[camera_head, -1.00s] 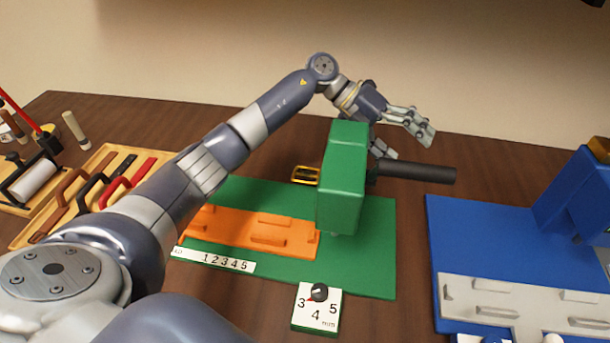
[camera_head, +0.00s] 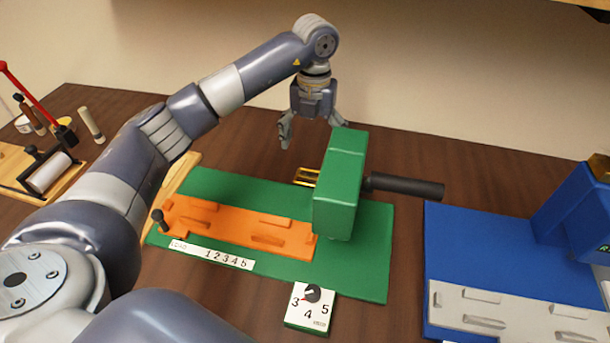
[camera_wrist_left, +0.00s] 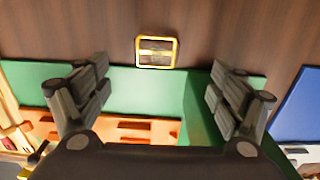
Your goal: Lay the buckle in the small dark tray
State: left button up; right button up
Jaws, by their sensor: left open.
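The buckle (camera_head: 306,177) is a gold rectangular frame, lying flat on the brown table behind the green base and partly hidden by the green press block in the head view. In the left wrist view the buckle (camera_wrist_left: 156,52) shows whole, with a bar across its middle, centred between the fingers and a little beyond them. My left gripper (camera_head: 311,128) is open and empty, pointing down above and behind the buckle; its spread fingers (camera_wrist_left: 158,78) show in the wrist view. I cannot make out a small dark tray. My right gripper is not in view.
The green press block (camera_head: 341,190) with its black handle (camera_head: 405,187) stands close to the buckle. An orange plate (camera_head: 235,226) lies on the green base (camera_head: 372,270). A blue fixture (camera_head: 475,245) is at right. The table behind is clear.

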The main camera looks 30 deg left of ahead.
pick_arm(q)
send_over(310, 174)
jog(key=f, duration=0.4)
jog(key=shift+s+d+f+p, duration=0.1)
jog(key=shift+d+f+p, duration=0.15)
jog(key=shift+p, duration=0.05)
jog(key=f, duration=0.1)
jog(key=f+p, duration=0.1)
jog(key=f, duration=0.2)
jog(key=shift+a+f+p, duration=0.1)
jog(key=shift+a+p, duration=0.2)
jog(key=shift+f, duration=0.5)
jog(key=c, duration=1.2)
jog(key=shift+c, duration=0.2)
